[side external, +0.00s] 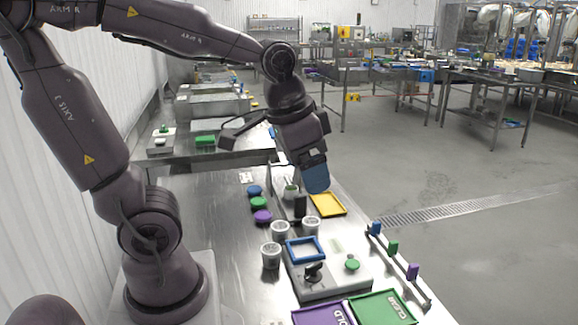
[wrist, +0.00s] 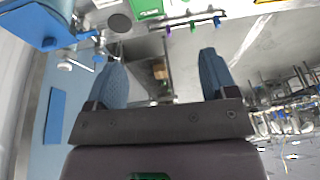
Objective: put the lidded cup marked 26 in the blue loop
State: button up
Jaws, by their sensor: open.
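My gripper (side external: 317,184) hangs above the far part of the bench, near the yellow tray. Its two blue fingers are spread with nothing between them in the wrist view (wrist: 163,72). The blue loop (side external: 290,252), a square blue frame, lies on a grey board nearer the camera. Three pale lidded cups stand by it: one at its near left (side external: 270,257), one behind it (side external: 280,231) and one at its far right (side external: 311,224). Their markings are too small to read, so I cannot tell which is 26. My gripper is apart from all three.
A yellow tray (side external: 342,210) lies beyond the cups. Blue (side external: 254,191), green (side external: 258,202) and purple (side external: 263,217) round pieces sit left. Purple (side external: 318,316) and green (side external: 383,308) trays are in front. A rail with coloured tabs (side external: 403,267) edges the right. The bench's left part is clear.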

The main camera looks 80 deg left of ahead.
jog(key=shift+t+h, duration=0.4)
jog(key=shift+t, duration=0.5)
jog(key=s+d, duration=0.1)
jog(key=s+d+r, duration=0.2)
jog(key=shift+s+d, duration=0.3)
jog(key=shift+d, duration=0.05)
jog(key=shift+c, duration=0.3)
jog(key=shift+s+d, duration=0.15)
jog(key=shift+c, duration=0.7)
